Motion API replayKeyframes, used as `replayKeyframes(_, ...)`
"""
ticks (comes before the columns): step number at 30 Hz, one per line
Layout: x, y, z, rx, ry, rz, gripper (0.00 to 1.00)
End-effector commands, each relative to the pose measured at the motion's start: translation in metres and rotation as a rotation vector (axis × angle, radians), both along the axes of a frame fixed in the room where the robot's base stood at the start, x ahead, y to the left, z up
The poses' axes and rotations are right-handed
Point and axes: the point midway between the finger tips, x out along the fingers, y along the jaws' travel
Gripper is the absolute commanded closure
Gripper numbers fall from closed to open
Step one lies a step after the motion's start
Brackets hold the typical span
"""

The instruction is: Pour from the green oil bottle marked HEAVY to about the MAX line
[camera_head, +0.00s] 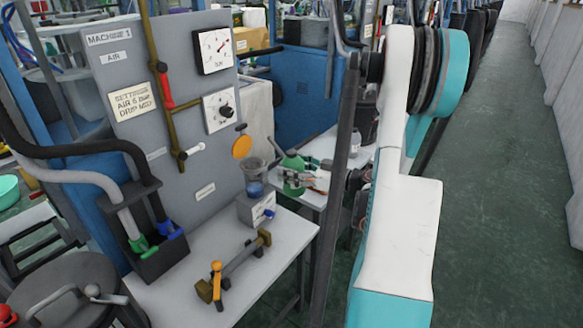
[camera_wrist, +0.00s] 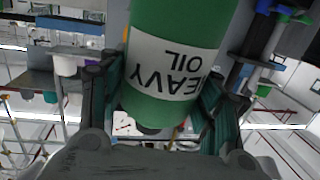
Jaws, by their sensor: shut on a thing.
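The green oil bottle (camera_head: 293,170) is in my gripper (camera_head: 316,181), off the bench, just right of the clear cup. In the wrist view the green bottle (camera_wrist: 178,30) fills the middle. Its white label reads HEAVY OIL, upside down in the picture. The fingers of my gripper (camera_wrist: 165,95) close on both its sides. The clear cup (camera_head: 254,170) has bluish liquid low in it and sits on a grey block (camera_head: 256,209) with a white label. The bottle and cup look apart. A MAX line is too small to read, and I see no stream of oil.
The grey MACHINE 1 panel (camera_head: 130,75) with two gauges stands behind the cup. An orange disc (camera_head: 242,146) hangs close above it. A brass-ended fitting (camera_head: 233,268) lies on the white bench (camera_head: 185,305). A black holder (camera_head: 160,250) with hoses stands left. A dark post (camera_head: 338,150) is near my arm.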

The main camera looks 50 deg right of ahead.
Motion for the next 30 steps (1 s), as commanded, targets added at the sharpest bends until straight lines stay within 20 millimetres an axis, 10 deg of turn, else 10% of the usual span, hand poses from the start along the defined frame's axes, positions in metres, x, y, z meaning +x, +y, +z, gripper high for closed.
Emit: replayKeyframes(30,0.046,0.005,-0.015,-0.033,0.412,0.003,0.75)
